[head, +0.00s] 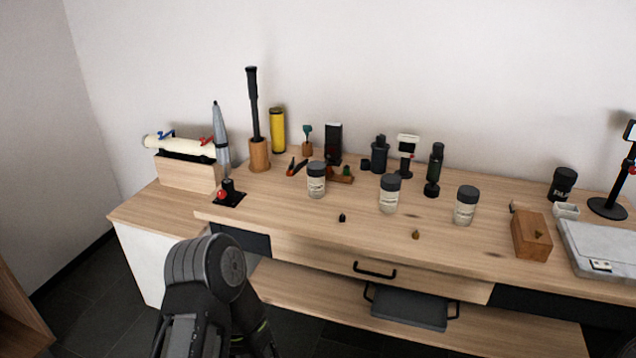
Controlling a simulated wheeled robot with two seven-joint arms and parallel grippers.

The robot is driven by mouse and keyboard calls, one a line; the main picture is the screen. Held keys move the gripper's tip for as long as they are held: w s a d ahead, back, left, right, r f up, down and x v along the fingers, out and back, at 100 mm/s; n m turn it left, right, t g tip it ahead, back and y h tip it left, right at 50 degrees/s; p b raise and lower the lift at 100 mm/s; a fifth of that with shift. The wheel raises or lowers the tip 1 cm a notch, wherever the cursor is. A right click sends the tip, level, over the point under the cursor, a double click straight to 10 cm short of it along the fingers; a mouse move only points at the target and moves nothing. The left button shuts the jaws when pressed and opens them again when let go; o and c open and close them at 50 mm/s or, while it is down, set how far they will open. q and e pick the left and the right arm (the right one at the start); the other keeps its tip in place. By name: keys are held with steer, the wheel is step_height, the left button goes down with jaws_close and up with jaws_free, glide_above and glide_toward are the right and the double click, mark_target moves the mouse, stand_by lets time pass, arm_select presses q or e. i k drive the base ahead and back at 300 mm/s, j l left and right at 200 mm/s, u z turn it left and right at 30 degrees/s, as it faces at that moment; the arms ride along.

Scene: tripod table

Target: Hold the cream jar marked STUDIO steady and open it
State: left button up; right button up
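Three similar cream jars with dark lids stand upright on the wooden table (300,225) in the head view: a left jar (316,184), a middle jar (389,198) and a right jar (466,209). All three have their lids on. Their label print is too small to read, so I cannot tell which one is marked STUDIO. A dark link of my arm shows at the lower left, in front of the table and apart from the jars. Neither of my grippers is in view.
Two small knobs, dark (342,217) and brass (415,235), lie before the jars. Behind stand a black grinder (435,165) and small display (408,145). A wooden box (531,235) and grey case (600,248) are right. The front strip is mostly clear.

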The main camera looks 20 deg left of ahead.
mark_target(316, 186)
steer(key=i+j+z, duration=0.2)
steer(key=j, duration=0.35)
steer(key=i+j+z, duration=0.15)
steer(key=j, duration=0.45)
steer(key=j+z, duration=0.2)
steer(key=j, duration=0.4)
steer(key=i+j+z, duration=0.15)
steer(key=j, duration=0.5)
steer(key=k, duration=0.05)
